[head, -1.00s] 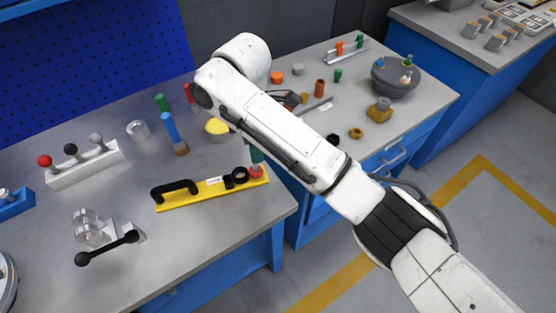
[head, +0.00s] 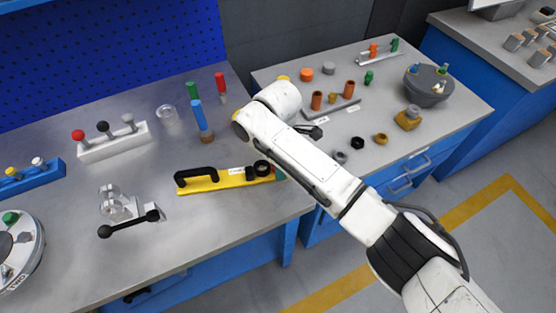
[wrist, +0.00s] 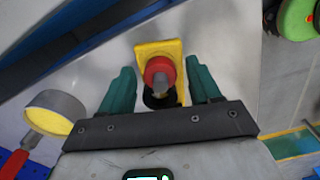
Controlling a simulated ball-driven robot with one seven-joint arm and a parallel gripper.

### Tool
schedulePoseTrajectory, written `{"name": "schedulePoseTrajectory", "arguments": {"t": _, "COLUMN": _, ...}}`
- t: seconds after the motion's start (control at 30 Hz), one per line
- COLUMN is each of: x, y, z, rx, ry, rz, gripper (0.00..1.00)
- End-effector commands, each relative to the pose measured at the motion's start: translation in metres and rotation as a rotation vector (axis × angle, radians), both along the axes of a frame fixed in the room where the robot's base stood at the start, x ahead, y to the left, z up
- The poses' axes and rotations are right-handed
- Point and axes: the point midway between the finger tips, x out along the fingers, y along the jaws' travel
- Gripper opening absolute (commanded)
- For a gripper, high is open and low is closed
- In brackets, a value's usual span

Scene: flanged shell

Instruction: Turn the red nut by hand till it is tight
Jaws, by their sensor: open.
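The red nut (wrist: 159,70) sits around a grey stud at the end of the yellow bar (wrist: 150,48) in the wrist view. My gripper (wrist: 160,66) is open, with one green finger on each side of the nut and a visible gap at both sides. I cannot tell how far the fingertips are above the bar. In the head view the yellow bar (head: 222,184) lies on the near bench with its black handle (head: 195,175). My arm hides the nut there, and only a bit of green finger shows at the bar's right end.
A blue-handled tool (head: 198,118) stands behind the bar. A clear fixture with a black lever (head: 128,224) is to the left. A yellow-topped round thing (wrist: 54,112) is left of my gripper in the wrist view. The bench in front of the bar is clear.

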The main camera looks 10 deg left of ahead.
Motion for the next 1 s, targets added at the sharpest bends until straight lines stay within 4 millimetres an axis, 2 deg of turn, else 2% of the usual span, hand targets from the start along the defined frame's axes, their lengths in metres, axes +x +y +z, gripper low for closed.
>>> {"name": "schedulePoseTrajectory", "arguments": {"t": 0.07, "x": 0.0, "y": 0.0, "z": 0.0001, "rx": 0.0, "ry": 0.0, "rz": 0.0, "gripper": 0.59}}
{"name": "schedulePoseTrajectory", "arguments": {"t": 0.6, "x": 0.0002, "y": -0.0002, "z": 0.0005, "rx": 0.0, "ry": 0.0, "rz": 0.0, "gripper": 0.07}}
{"name": "schedulePoseTrajectory", "arguments": {"t": 1.0, "x": -0.0003, "y": 0.0002, "z": 0.0016, "rx": 0.001, "ry": 0.001, "rz": -0.163, "gripper": 0.06}}
